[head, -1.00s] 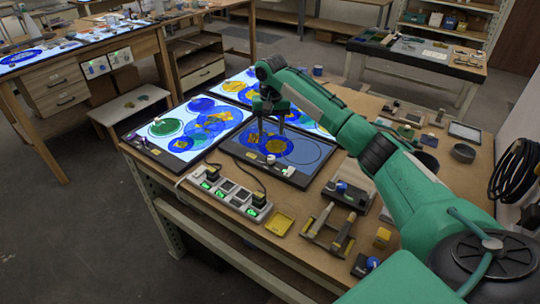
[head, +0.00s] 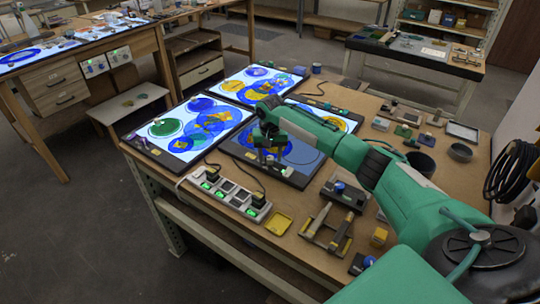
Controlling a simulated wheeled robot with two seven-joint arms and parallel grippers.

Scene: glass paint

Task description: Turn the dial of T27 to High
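Several light panels with blue, yellow and green painted glass lie on the wooden table. The front middle panel (head: 298,180) glows dimmer than its neighbours, such as the front left panel (head: 160,146). No label T27 is readable, so I cannot tell which panel bears it. My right gripper (head: 269,160) points down over the front part of the dim panel, close to its front edge. My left gripper is not in view.
A power strip (head: 229,195) with green lit switches and black plugs runs along the table's front left edge. A yellow tray (head: 278,224), a wooden-handled tool rack (head: 328,229) and a box with a blue knob (head: 346,194) stand to the right. Cables cross near the panels.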

